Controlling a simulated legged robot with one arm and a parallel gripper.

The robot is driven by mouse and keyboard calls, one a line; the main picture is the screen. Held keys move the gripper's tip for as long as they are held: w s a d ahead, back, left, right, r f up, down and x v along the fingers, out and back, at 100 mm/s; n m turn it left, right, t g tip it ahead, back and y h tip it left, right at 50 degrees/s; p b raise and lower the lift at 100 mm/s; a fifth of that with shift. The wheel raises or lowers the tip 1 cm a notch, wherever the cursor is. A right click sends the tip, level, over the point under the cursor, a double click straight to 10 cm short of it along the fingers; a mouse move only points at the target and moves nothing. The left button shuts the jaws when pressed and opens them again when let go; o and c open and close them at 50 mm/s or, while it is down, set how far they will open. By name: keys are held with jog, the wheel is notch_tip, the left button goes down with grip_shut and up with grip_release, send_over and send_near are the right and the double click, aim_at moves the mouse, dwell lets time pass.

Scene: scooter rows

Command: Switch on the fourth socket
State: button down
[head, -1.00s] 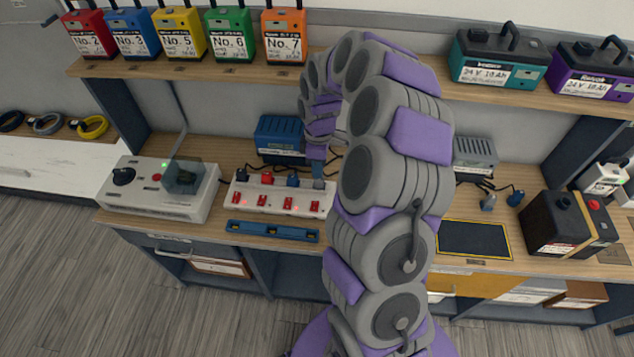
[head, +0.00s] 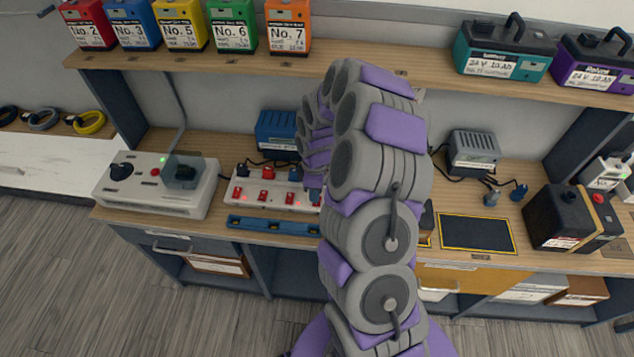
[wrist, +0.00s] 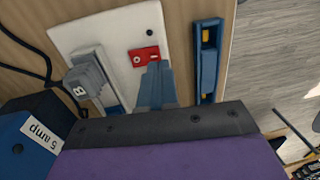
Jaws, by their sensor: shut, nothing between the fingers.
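The white socket strip (head: 243,206) lies on the bench in the head view, with a row of red switches and several plugs behind them. In the wrist view its end (wrist: 95,35) shows one red rocker switch (wrist: 145,54) with white marks, beside a grey plug marked B (wrist: 84,82). My gripper (wrist: 156,72) is shut and empty, its blue-grey fingertips at the lower edge of that switch. I cannot tell whether they touch. In the head view my gripper (head: 314,186) is over the strip's right end, where my arm hides part of it.
A blue bar (head: 272,225) lies along the bench front; it also shows in the wrist view (wrist: 208,60). A blue charger (head: 277,130) stands behind the strip, a grey switch box (head: 157,190) to the left. A grey charger (head: 473,152) and a black battery (head: 560,218) are right.

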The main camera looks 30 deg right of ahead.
jog(key=shift+s+a+f, duration=0.1)
jog(key=shift+f, duration=0.8)
jog(key=shift+d+f, duration=0.2)
jog(key=shift+d, duration=0.4)
jog(key=shift+a+f, duration=0.1)
jog(key=shift+a, duration=0.35)
jog(key=shift+d, duration=0.15)
jog(key=shift+w+d+r+p, duration=0.3)
jog(key=shift+w+d, duration=0.2)
jog(key=shift+w, duration=0.2)
